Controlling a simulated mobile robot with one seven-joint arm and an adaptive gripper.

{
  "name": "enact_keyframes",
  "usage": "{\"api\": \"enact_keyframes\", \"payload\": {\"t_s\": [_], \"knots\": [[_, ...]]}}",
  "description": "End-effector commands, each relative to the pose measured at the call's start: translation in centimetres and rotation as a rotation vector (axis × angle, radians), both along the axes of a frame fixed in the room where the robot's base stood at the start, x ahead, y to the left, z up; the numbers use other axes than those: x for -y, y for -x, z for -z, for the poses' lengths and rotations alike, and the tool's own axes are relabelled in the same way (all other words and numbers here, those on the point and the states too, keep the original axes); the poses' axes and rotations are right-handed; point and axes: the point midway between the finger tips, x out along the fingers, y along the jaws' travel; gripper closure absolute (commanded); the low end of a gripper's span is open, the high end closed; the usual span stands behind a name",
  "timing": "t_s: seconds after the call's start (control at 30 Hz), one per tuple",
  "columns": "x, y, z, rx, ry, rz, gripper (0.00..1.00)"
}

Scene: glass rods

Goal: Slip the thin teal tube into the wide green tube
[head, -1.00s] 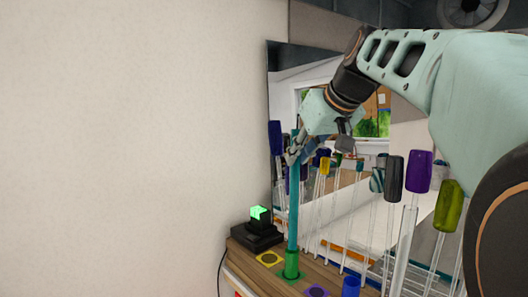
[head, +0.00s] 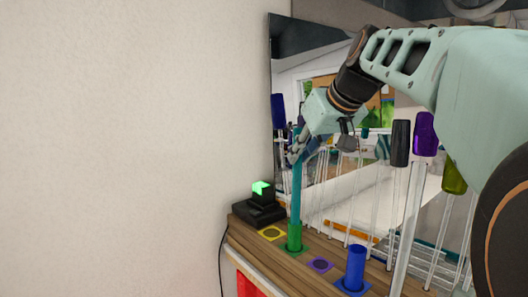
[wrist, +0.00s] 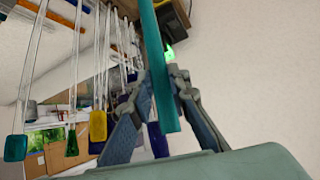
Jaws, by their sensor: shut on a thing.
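The thin teal tube (head: 297,190) stands nearly upright in the head view. My gripper (head: 298,148) is shut on its upper part. The wrist view shows the teal tube (wrist: 158,50) between the two fingers of my gripper (wrist: 160,84), with a short end sticking out past them. The wide green tube (head: 294,238) stands upright on the wooden bench, directly below the teal tube. The teal tube's lower end is hidden at the green tube's mouth and appears to be inside it; how deep cannot be seen.
A wide blue tube (head: 355,267) stands to the right, with a purple-marked spot (head: 320,265) between. A yellow-marked spot (head: 271,233) and a black device with a green light (head: 262,203) lie left. Clear rods with coloured caps (head: 400,144) stand right; a mirror is behind.

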Motion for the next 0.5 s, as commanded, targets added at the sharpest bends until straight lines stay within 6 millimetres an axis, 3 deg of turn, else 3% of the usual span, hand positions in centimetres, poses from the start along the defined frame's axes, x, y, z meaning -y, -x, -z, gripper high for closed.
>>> {"api": "enact_keyframes", "payload": {"t_s": [0.47,0.5], "knots": [[0.00,0.00,0.52,0.001,0.000,0.000,1.00],[0.01,0.00,0.52,0.001,0.000,0.000,0.81]]}}
